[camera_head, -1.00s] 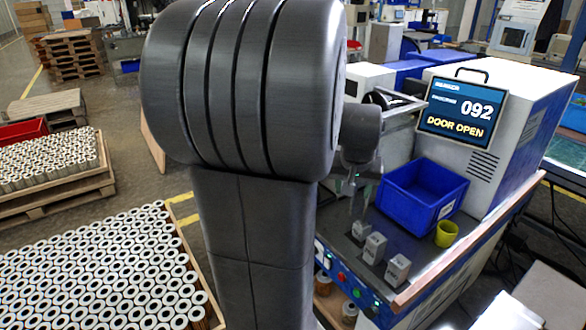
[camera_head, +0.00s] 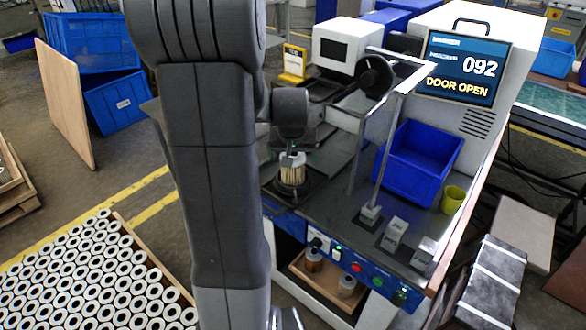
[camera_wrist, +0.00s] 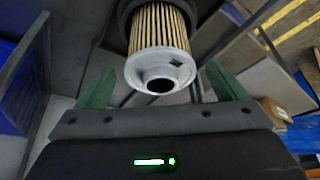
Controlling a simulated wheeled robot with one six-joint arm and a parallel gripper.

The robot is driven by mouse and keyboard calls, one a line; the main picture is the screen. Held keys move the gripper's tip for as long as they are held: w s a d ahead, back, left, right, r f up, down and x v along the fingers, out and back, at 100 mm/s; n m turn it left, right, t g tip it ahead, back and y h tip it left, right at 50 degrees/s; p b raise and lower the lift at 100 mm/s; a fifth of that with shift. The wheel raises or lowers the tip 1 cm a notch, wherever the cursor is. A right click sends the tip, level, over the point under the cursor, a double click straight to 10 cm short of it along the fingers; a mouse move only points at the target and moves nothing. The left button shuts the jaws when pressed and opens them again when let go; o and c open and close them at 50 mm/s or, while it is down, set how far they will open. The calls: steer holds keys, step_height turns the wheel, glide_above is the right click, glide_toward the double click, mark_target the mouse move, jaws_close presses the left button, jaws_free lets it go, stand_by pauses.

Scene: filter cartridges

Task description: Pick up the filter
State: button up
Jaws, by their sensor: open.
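The filter (camera_head: 292,172), a cylinder with tan pleats and a white end cap, stands on a dark round fixture (camera_head: 288,188) on the bench. In the wrist view the filter (camera_wrist: 160,40) shows its white cap with a dark centre hole and a small dark diamond mark. A black ring (camera_wrist: 126,12) surrounds its far end. My gripper (camera_head: 292,157) is just above the filter. In the wrist view my gripper (camera_wrist: 163,88) is open, with one green finger on each side of the cap, nothing held. Whether the fingers overlap the cap in depth cannot be told.
A blue bin (camera_head: 418,165), a yellow cup (camera_head: 453,199) and small grey blocks (camera_head: 393,233) sit right of the filter. A thin post (camera_head: 384,165) stands between. A pallet of filters (camera_head: 85,280) lies lower left.

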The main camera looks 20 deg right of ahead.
steer(key=shift+x, duration=1.55)
steer(key=c, duration=1.1)
steer(key=shift+r, duration=0.1)
